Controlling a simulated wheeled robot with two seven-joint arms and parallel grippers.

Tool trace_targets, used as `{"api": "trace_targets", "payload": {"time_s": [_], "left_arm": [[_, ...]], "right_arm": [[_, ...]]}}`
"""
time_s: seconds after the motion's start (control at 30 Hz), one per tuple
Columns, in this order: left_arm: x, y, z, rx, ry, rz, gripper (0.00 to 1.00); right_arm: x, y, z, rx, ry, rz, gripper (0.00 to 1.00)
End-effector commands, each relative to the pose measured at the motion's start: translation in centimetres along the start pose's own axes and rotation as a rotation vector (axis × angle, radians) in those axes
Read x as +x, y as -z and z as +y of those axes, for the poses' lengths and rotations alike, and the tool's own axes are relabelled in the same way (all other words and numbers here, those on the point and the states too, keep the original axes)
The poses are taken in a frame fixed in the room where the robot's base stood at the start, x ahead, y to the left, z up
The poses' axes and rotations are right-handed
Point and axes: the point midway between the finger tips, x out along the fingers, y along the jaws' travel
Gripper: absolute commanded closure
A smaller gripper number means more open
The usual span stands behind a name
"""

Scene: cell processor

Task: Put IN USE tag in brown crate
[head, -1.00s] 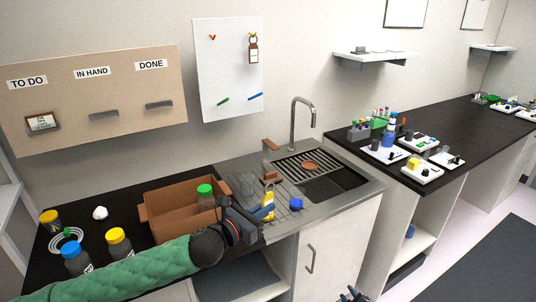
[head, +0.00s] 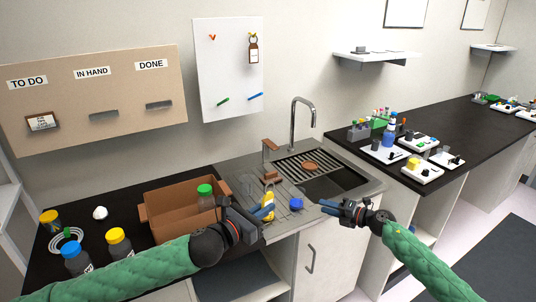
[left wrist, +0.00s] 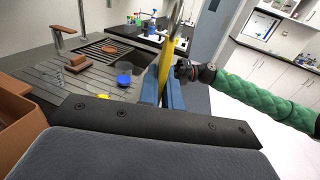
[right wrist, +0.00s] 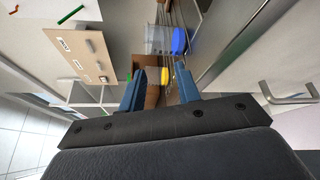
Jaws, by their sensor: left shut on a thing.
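A yellow tag-like piece (head: 268,201) is held upright in my left gripper (head: 264,212), over the steel drainboard. It also shows in the left wrist view (left wrist: 167,66), nearly edge-on between the blue fingers. Its lettering is too small to read. The open-topped brown crate (head: 165,221) stands on the black counter, left of my left gripper. Its edge also shows in the left wrist view (left wrist: 14,121). My right gripper (head: 335,209) is open and empty, in front of the sink and right of the yellow piece; its fingers are apart in the right wrist view (right wrist: 160,88).
A green-capped jar (head: 205,196) shows at the crate's right end. A faucet (head: 293,125) rises behind the sink. Blue- and yellow-capped bottles (head: 72,256) stand left of the crate. A board with ledges (head: 135,125) is on the wall.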

Motion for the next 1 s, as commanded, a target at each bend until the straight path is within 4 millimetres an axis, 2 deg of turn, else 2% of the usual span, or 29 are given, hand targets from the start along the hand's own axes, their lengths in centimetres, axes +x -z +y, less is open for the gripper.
{"api": "trace_targets", "payload": {"time_s": [0.03, 0.1, 0.3, 0.5, 0.8, 1.0], "left_arm": [[0.0, 0.0, 0.0, 0.0, 0.0, 0.0, 1.0], [0.0, 0.0, 0.0, 0.0, 0.0, 0.0, 1.0], [0.0, 0.0, 0.0, 0.0, 0.0, 0.0, 1.0], [0.0, 0.0, 0.0, 0.0, 0.0, 0.0, 1.0], [0.0, 0.0, 0.0, 0.0, 0.0, 0.0, 1.0], [0.0, 0.0, 0.0, 0.0, 0.0, 0.0, 1.0]], "right_arm": [[1.2, 0.2, 2.0, -0.056, -0.013, 0.043, 0.67], [2.7, 0.9, 4.4, -0.136, -0.028, 0.103, 0.67], [6.0, 3.0, 10.7, -0.367, -0.068, 0.273, 0.67], [8.3, 5.4, 16.3, -0.603, -0.107, 0.441, 0.67], [10.1, 9.0, 23.2, -0.958, -0.159, 0.694, 0.67], [10.3, 11.1, 26.9, -1.189, -0.187, 0.868, 0.67]]}}
